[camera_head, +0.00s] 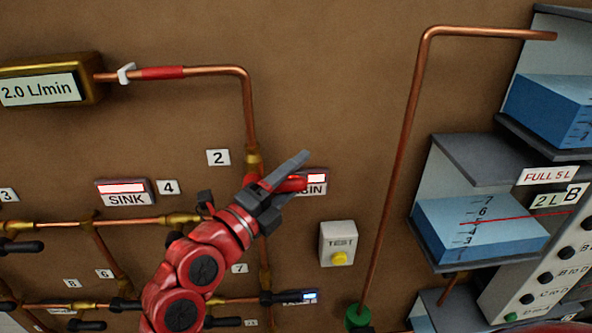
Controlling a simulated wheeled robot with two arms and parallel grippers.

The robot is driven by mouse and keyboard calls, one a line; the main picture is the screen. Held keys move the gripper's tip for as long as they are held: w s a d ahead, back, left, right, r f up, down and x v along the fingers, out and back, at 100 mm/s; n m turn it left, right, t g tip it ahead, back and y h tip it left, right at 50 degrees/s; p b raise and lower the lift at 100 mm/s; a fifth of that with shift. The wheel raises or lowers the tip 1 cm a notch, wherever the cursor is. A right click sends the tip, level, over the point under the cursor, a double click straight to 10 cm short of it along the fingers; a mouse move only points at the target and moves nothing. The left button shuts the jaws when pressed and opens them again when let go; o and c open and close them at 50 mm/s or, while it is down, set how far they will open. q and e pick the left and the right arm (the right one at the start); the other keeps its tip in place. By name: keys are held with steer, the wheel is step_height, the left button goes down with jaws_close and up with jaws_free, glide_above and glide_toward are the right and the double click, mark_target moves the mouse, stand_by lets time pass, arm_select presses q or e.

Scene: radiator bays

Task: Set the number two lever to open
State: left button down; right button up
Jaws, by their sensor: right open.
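The number 2 tag (218,157) is white and sits on the brown wall, left of a vertical copper pipe with a brass fitting (253,160). My right gripper (296,178) is just right of and below that fitting, with its grey fingers apart and pointing up and right. A red piece shows between the fingers; I cannot tell whether it is a lever handle or part of the gripper. The gripper covers the pipe below the fitting, so the number two lever's position cannot be made out. My left gripper is not in view.
A display (318,177) partly hidden by the gripper is on its right. The number 4 tag (168,187) and SINK display (125,193) are left. A TEST box (338,243) with a yellow button is lower right. Blue water tanks (480,228) stand at far right.

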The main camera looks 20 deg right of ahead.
jaws_close()
stand_by(1.4)
